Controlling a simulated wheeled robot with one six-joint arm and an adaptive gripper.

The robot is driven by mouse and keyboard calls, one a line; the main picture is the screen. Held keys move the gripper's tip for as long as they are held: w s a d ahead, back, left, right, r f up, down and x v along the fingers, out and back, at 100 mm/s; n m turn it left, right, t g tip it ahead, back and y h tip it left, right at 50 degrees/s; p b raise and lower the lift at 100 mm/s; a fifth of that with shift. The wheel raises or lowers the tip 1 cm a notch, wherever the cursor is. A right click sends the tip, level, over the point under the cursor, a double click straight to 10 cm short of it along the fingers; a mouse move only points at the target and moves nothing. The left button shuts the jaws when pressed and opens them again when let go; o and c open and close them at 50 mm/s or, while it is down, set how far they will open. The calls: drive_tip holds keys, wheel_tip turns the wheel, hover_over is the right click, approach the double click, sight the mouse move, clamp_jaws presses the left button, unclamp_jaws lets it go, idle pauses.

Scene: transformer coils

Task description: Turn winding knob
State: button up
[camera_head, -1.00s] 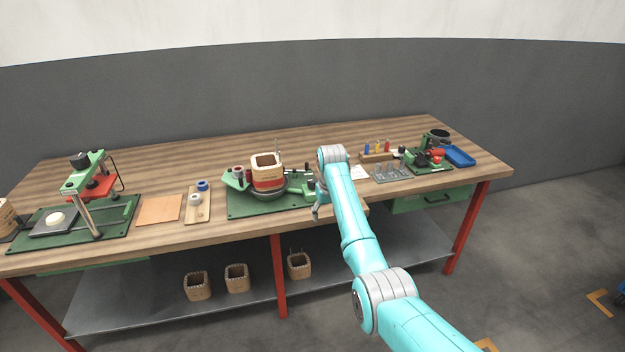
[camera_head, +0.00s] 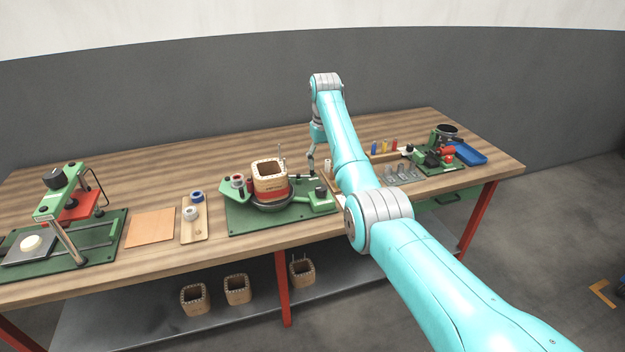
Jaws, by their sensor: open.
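The winding fixture has a green base plate (camera_head: 240,222) and stands in the middle of the bench. A square wooden coil former (camera_head: 269,188) with a red band sits upright on its dark round turntable (camera_head: 268,206). A small dark knob (camera_head: 320,190) shows on the green block at the fixture's right end.
The wooden bench (camera_head: 110,250) holds a green press (camera_head: 62,205) at left and a spool tray (camera_head: 194,232) left of the fixture. At right are a small green machine (camera_head: 437,155) and a blue tray (camera_head: 468,153). Wooden formers (camera_head: 237,289) stand on the lower shelf.

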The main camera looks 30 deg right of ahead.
sight(321, 187)
drive_tip(key=f, duration=1)
drive_tip(key=shift+w+f, duration=0.25)
drive_tip(key=shift+w, duration=0.05)
